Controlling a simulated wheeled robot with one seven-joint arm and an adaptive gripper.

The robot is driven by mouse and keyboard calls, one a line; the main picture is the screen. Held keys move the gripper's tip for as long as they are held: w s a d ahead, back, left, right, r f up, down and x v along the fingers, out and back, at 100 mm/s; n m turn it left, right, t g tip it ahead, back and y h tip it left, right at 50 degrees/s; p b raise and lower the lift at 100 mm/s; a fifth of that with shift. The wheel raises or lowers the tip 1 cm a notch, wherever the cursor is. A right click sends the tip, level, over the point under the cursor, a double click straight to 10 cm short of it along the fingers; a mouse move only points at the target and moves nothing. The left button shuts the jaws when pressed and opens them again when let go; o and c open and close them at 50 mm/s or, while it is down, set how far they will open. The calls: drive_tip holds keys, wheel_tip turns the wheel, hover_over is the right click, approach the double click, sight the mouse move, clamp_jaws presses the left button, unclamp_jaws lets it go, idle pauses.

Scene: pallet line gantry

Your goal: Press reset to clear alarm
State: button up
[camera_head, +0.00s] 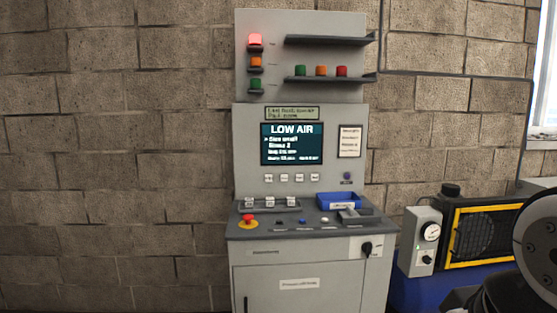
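A grey control console (250,140) stands against the wall. Its screen (292,144) reads "LOW AIR" over smaller lines. A red lamp (254,40) at top left looks lit, above an orange lamp (255,62) and a green lamp (255,85). The sloped desk carries a black button (279,222), a blue button (302,221) and a pale button (324,219). A red mushroom button (248,219) sits on a yellow base at left. Button labels are too small to read, so I cannot tell which is reset. My gripper is not in view; part of my arm shows at lower right.
Small keys (284,178) line up below the screen. A blue tray (338,200) sits on the desk. A rotary switch (366,248) is on the front. A gauge box (430,232) and a yellow-framed unit (480,238) stand at right. The left side is bare block wall.

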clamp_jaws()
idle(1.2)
